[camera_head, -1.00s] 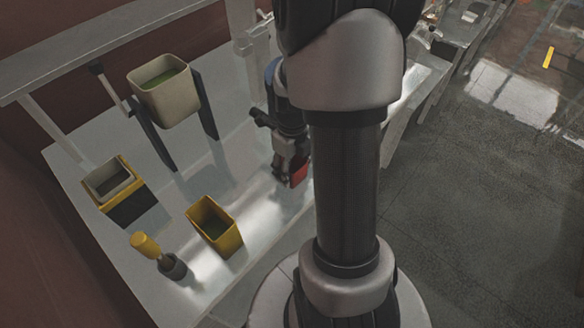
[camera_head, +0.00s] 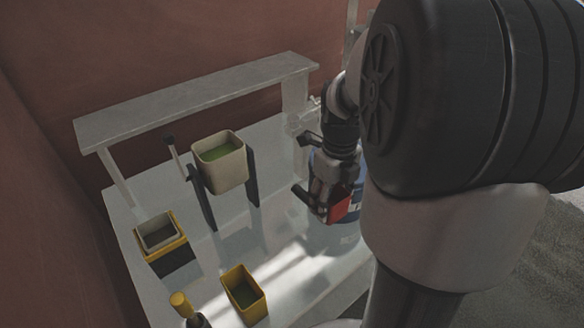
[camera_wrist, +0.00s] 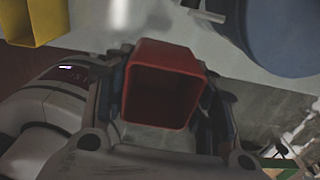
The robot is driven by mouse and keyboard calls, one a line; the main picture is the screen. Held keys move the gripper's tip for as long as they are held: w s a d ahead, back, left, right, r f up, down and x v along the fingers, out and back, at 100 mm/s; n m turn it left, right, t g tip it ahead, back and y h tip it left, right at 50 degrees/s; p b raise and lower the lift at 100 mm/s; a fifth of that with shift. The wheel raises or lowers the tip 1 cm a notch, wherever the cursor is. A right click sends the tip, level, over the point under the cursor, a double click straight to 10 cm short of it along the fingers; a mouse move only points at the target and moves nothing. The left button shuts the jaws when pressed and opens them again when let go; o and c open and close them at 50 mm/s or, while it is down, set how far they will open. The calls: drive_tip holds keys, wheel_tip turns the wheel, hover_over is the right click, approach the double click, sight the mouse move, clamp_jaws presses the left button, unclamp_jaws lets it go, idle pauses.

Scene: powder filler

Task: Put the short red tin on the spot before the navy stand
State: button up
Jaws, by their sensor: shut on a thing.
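The red tin (camera_head: 341,208) is held in my gripper (camera_head: 322,204) above the right part of the bench. In the wrist view the red tin (camera_wrist: 162,90) sits between the two fingers, its square open mouth toward the camera and its inside dark. My gripper (camera_wrist: 165,95) is shut on it from both sides. A stand with dark legs (camera_head: 252,178), perhaps the navy one, holds a cream hopper (camera_head: 220,172) with green contents, left of my gripper. No marked spot shows clearly in front of it.
A blue round drum (camera_head: 347,228) is behind my gripper, and a blue round thing (camera_wrist: 285,35) fills the wrist view's upper right. A yellow bin (camera_head: 244,296), a cream tub in a yellow holder (camera_head: 160,238) and a yellow-handled tool (camera_head: 181,304) stand at left. A grey shelf (camera_head: 200,100) runs behind.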

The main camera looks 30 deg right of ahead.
drive_tip(key=shift+w+a+r, duration=0.1)
drive_tip(key=shift+w+a+n, duration=0.15)
drive_tip(key=shift+n, duration=0.35)
drive_tip(key=w+a+f+n, duration=0.3)
drive_tip(key=a+n, duration=0.3)
drive_tip(key=n, duration=0.5)
drive_tip(key=w+a+f+n, duration=0.3)
drive_tip(key=a+f+n, duration=0.2)
drive_tip(key=n, duration=0.7)
drive_tip(key=w+a+f+n, duration=0.3)
drive_tip(key=a+n, duration=0.6)
drive_tip(key=n, duration=0.2)
drive_tip(key=shift+w+f+n, duration=0.3)
drive_tip(key=shift+w+f, duration=0.05)
drive_tip(key=shift+f, duration=0.05)
drive_tip(key=shift+d, duration=0.1)
